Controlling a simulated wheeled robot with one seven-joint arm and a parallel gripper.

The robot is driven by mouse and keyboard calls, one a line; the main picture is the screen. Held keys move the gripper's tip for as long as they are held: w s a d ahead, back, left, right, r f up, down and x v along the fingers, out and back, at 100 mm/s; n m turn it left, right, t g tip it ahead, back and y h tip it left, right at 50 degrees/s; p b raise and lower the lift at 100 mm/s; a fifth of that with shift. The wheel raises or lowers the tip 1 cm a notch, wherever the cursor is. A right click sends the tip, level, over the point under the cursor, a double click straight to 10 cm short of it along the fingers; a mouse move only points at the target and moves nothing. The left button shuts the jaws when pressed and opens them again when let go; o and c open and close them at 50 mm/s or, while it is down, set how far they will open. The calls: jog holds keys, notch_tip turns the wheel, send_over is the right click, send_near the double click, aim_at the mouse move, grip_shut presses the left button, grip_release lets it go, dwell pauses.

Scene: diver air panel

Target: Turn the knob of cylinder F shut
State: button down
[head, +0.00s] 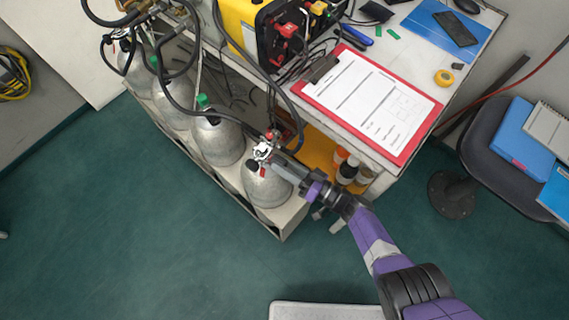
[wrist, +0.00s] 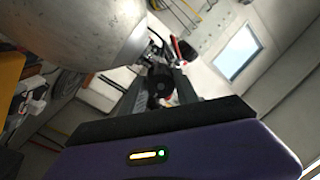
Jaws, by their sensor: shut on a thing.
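A row of grey cylinders stands in a rack at the left of the bench in the head view. The nearest cylinder (head: 267,188) has a silver valve (head: 262,151) with red parts; no letter is readable on it. My gripper (head: 277,160) reaches this valve from the lower right. In the wrist view the same cylinder (wrist: 85,30) fills the upper left. There my gripper (wrist: 160,82) is shut on a dark round knob (wrist: 159,84) beside the valve. The knob's marking and turn position cannot be made out.
The bench holds a red clipboard (head: 366,103), a yellow and black case (head: 260,28) and hoses running to the cylinders. Small bottles (head: 348,169) stand beneath, close to my gripper. A chair (head: 490,160) is at the right. Green floor is clear at lower left.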

jog(key=shift+m, duration=0.9)
jog(key=c, duration=0.9)
grip_release()
jog(key=p+v, duration=0.1)
jog(key=v, duration=0.6)
jog(key=shift+s+d+p, duration=0.25)
jog(key=shift+d+p, duration=0.05)
jog(key=shift+p, duration=0.1)
jog(key=shift+f, duration=0.1)
